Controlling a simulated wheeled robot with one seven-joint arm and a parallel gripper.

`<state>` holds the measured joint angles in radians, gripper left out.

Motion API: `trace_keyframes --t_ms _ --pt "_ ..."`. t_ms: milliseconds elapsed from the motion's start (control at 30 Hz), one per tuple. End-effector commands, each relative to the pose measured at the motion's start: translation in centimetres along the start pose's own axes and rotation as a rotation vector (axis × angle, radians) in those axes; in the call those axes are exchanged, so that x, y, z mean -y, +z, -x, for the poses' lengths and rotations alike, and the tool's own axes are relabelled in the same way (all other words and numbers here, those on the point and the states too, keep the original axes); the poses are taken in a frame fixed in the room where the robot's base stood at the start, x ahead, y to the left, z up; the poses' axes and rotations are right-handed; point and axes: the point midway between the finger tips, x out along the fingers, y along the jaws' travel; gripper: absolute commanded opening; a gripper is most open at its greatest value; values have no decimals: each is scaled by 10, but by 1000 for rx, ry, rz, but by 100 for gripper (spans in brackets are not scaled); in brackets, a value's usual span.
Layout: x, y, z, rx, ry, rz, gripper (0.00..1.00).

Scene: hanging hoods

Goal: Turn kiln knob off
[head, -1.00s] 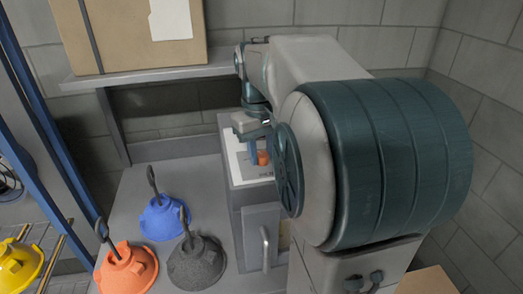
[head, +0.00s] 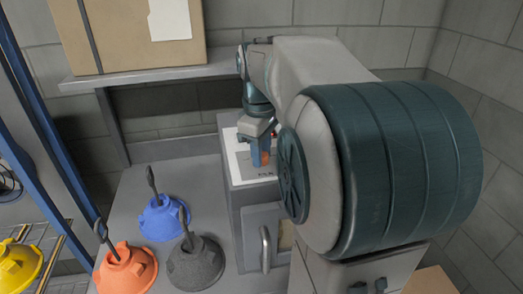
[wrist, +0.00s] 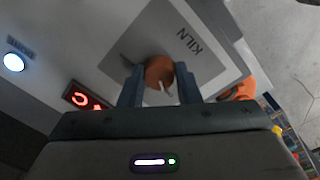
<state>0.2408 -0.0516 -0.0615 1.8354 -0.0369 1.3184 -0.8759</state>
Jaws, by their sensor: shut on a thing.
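The kiln knob (wrist: 158,71) is round and orange with a white pointer mark, on a grey panel lettered KILN (wrist: 187,40). In the wrist view the pointer mark aims toward the gripper body. My gripper (wrist: 160,84) has one finger on each side of the knob and is shut on it. In the head view my gripper (head: 260,150) stands over the top of the kiln box (head: 238,200), and a little of the orange knob (head: 265,159) shows beside a finger.
A lit white round light (wrist: 13,62) and a red-lit display (wrist: 85,97) are near the knob. Blue (head: 163,218), orange (head: 126,270), grey (head: 196,262) and yellow (head: 18,268) hoods stand to the left. A cardboard box (head: 128,35) sits on a shelf behind.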

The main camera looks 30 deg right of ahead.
Motion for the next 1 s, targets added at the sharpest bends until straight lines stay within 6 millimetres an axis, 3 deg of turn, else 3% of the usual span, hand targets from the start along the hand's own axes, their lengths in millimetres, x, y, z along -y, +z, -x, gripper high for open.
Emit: trace_keyframes --t_ms 367,400,467,800,1000 --pt "-1 0 2 -3 4 6 7" --pt "-1 0 2 -3 4 6 35" --pt "-1 0 2 -3 4 6 52" --pt "0 0 3 -1 2 5 52" --pt "0 -1 30 -4 4 5 52"
